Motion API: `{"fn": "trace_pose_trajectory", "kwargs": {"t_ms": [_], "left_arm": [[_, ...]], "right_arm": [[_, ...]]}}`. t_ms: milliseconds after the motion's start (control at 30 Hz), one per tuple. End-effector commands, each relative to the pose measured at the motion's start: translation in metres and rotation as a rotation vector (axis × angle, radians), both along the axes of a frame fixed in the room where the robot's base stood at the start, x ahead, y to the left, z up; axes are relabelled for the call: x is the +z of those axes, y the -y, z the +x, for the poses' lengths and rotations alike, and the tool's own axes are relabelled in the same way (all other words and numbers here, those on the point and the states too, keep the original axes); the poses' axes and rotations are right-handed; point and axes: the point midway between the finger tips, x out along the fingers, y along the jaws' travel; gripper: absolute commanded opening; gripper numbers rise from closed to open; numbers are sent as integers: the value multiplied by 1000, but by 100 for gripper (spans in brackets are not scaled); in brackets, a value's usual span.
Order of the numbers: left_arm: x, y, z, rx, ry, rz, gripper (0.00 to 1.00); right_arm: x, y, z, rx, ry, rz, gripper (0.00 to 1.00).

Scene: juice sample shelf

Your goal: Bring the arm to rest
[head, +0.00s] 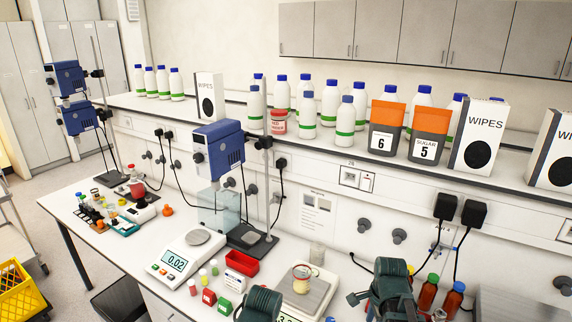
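Dark green parts of both my arms come in at the bottom edge of the head view. The left arm's part is in front of the bench, left of the lower balance. The right arm's part, with small blue pieces on it, is right of that balance and close to the brown bottles. I see no fingertips of either gripper, so what they hold does not show. A jar with a light lid (301,272) stands on the lower balance (316,294), whose display is partly cut off.
The white bench (130,258) carries a balance (186,256) reading 0.02, a red tray (242,263), a blue stand device (219,148) and brown bottles (428,291). The shelf (330,150) behind holds white bottles, orange-topped boxes and wipes boxes. A yellow crate (18,293) is at lower left.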

Motion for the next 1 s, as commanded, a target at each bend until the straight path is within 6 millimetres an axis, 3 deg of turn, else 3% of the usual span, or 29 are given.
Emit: {"fn": "trace_pose_trajectory", "kwargs": {"t_ms": [33,200,400,633,1000], "left_arm": [[-29,0,0,-2,0,0,0],[-74,0,0,-7,1,0,0],[-115,0,0,-12,1,1,0],[-135,0,1,-16,2,1,0],[-135,0,1,-16,2,1,0]], "right_arm": [[-29,-27,-9,175,-14,-16,48],[-74,-98,-37,789,-65,-67,48],[-115,-158,-73,1410,-122,-105,48],[-134,-187,-97,1788,-161,-121,48],[-134,-191,-100,1848,-168,-121,48]]}}
